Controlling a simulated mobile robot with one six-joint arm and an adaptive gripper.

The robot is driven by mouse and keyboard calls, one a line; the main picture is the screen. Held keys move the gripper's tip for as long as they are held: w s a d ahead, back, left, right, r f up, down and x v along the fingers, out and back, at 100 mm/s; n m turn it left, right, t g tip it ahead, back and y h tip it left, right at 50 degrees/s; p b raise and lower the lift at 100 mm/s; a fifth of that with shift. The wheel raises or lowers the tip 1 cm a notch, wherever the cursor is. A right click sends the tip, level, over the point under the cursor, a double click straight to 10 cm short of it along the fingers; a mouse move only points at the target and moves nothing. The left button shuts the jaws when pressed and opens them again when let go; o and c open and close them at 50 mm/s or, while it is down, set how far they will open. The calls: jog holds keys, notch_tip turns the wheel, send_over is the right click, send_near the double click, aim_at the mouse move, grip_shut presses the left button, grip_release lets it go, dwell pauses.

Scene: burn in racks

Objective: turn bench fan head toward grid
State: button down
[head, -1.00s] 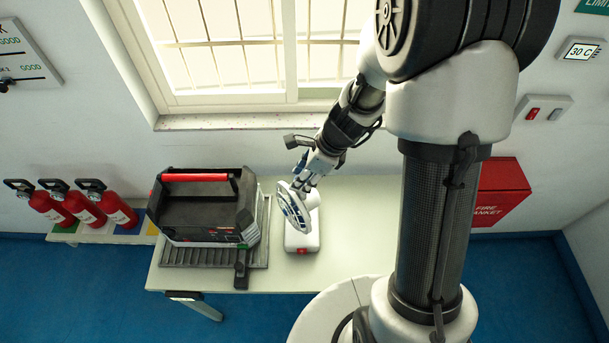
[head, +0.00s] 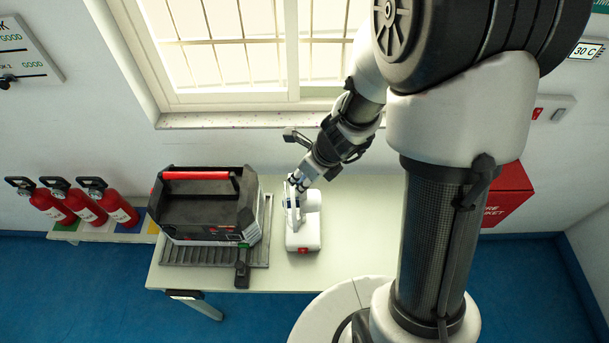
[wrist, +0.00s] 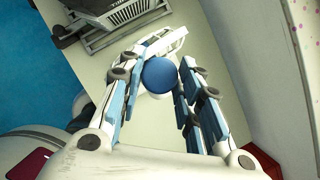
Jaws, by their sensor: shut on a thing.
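The bench fan is white, with a base (head: 303,237) on the table and a head (head: 293,207) that now shows nearly edge-on, its face toward the left. My gripper (head: 299,183) is at the top of the fan head, shut on it. In the wrist view the fan's white grille (wrist: 172,42) and a round blue part (wrist: 160,75) lie between the fingers of my gripper (wrist: 158,85). Left of the fan, a ribbed grey grid-like tray (head: 200,256) lies under a black unit with a red handle (head: 200,205). The fingers hide part of the head.
A black piece with a green mark (head: 242,268) sticks out at the tray's front right. Red extinguishers (head: 110,203) stand at the left. A red fire blanket box (head: 508,190) hangs at the right. The table (head: 355,230) is bare right of the fan.

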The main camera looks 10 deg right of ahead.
jog(key=c, duration=1.2)
grip_release()
jog(key=shift+o, duration=0.2)
jog(key=v, duration=1.2)
